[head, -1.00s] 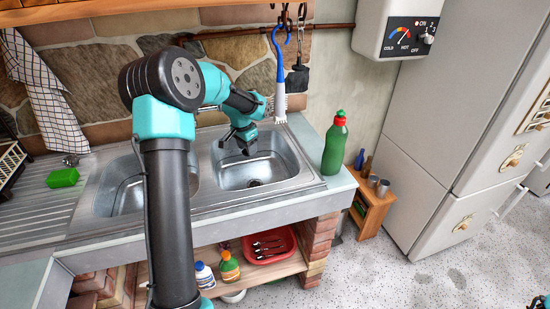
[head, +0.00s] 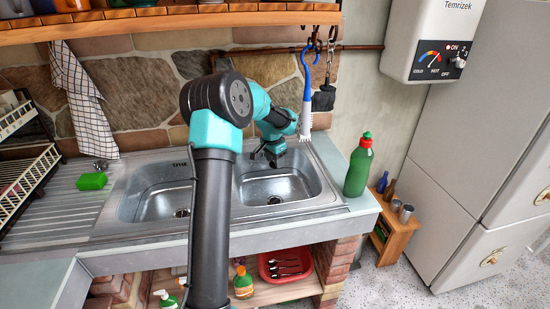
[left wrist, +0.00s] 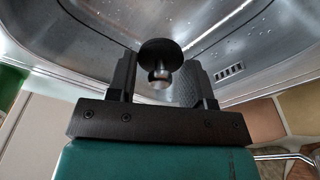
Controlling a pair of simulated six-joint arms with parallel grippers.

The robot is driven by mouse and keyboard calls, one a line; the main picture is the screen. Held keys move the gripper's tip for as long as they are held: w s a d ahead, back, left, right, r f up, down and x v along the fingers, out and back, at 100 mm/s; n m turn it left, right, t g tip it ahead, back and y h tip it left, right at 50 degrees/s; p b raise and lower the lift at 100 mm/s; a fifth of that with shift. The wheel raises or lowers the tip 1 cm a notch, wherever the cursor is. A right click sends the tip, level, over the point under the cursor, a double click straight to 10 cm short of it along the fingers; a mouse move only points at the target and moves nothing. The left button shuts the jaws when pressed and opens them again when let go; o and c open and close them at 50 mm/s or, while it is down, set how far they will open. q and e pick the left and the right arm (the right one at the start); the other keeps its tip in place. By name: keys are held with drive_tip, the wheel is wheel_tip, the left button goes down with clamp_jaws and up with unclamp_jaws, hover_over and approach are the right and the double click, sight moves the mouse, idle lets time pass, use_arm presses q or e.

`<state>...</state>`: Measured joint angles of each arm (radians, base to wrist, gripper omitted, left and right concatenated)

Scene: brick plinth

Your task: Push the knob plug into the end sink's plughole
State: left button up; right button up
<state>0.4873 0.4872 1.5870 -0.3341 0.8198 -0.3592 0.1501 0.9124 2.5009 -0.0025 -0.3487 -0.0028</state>
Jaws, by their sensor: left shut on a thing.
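The knob plug (left wrist: 160,54), a black disc with a metal knob, is between the fingers of my left gripper (left wrist: 159,72) in the left wrist view. The gripper is shut on its knob. In the head view my left gripper (head: 272,160) is over the back part of the right-hand sink basin (head: 309,184), the end one. The plug cannot be made out there. The dark plughole (head: 275,200) shows in the basin floor, apart from and in front of the gripper. The plughole cannot be made out in the left wrist view. My right gripper is not in view.
A second basin (head: 150,203) adjoins on the left. A green bottle (head: 358,166) stands on the right counter. A blue-handled brush (head: 309,80) hangs close to my left wrist. A green sponge (head: 92,181) lies on the drainer. The right basin's floor looks clear.

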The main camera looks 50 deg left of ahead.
sight(271, 166)
use_arm(q)
drive_tip(key=shift+f, duration=9.45)
drive_tip(key=shift+f, duration=0.45)
drive_tip(key=o, duration=1)
drive_tip(key=r, duration=0.5)
drive_tip(key=s+r, duration=0.1)
drive_tip(key=r, duration=0.5)
drive_tip(key=s+r, duration=0.1)
drive_tip(key=r, duration=0.5)
drive_tip(key=shift+r, duration=0.2)
